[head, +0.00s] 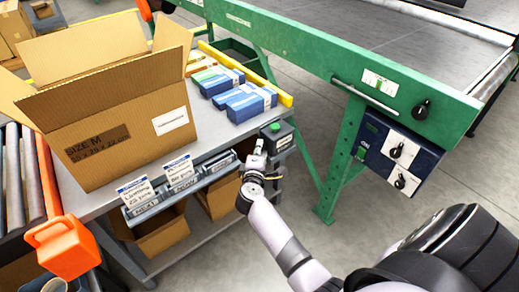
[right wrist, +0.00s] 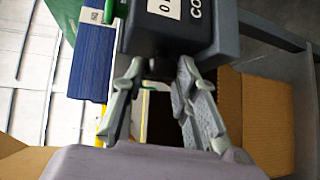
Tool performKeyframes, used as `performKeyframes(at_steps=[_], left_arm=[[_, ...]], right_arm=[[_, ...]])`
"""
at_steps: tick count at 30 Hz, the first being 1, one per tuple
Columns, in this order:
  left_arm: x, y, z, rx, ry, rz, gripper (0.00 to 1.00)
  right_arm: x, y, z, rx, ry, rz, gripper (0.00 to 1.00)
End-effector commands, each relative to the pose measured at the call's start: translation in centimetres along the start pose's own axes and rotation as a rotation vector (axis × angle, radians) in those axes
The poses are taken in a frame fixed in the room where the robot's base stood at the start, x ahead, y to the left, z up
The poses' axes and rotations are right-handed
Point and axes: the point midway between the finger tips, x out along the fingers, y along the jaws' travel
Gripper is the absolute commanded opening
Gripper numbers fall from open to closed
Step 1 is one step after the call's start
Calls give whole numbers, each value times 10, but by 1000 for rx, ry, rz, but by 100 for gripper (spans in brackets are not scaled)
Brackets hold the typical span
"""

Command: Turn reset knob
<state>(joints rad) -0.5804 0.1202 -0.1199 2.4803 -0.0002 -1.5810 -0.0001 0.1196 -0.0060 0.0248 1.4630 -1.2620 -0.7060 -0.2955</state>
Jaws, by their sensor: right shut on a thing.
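A small dark box (head: 280,137) with a green patch on its top sits at the front right corner of the grey packing table. In the right wrist view the box (right wrist: 195,35) fills the top middle, with a white label and cut-off letters "CO". A small dark knob (right wrist: 161,69) sticks out of its near face, mostly hidden by my fingers. My right gripper (head: 257,156) reaches this face of the box. In the right wrist view my right gripper (right wrist: 159,72) has its fingertips closed on both sides of the knob. My left gripper is not in view.
An open cardboard box (head: 122,125) and blue cartons (head: 240,100) stand on the table. A green machine (head: 330,60) with black rotary switches (head: 421,109) is at the right. An orange object (head: 65,248) is at the lower left. Floor is clear between table and machine.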

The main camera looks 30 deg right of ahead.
Motion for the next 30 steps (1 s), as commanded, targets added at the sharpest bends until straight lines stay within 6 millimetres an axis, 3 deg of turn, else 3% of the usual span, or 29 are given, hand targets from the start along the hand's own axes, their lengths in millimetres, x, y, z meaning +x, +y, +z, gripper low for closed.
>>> performKeyframes(at_steps=[12, 13, 21, 30], left_arm=[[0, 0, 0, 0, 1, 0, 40], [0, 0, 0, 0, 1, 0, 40], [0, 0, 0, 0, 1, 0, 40], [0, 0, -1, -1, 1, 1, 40]], right_arm=[[0, -2, 0, -4, -1, -5, 0], [0, -2, 0, -4, -1, -5, 28], [0, -1, 0, -3, -1, -3, 46], [-1, 0, 0, -2, 0, -2, 47]])
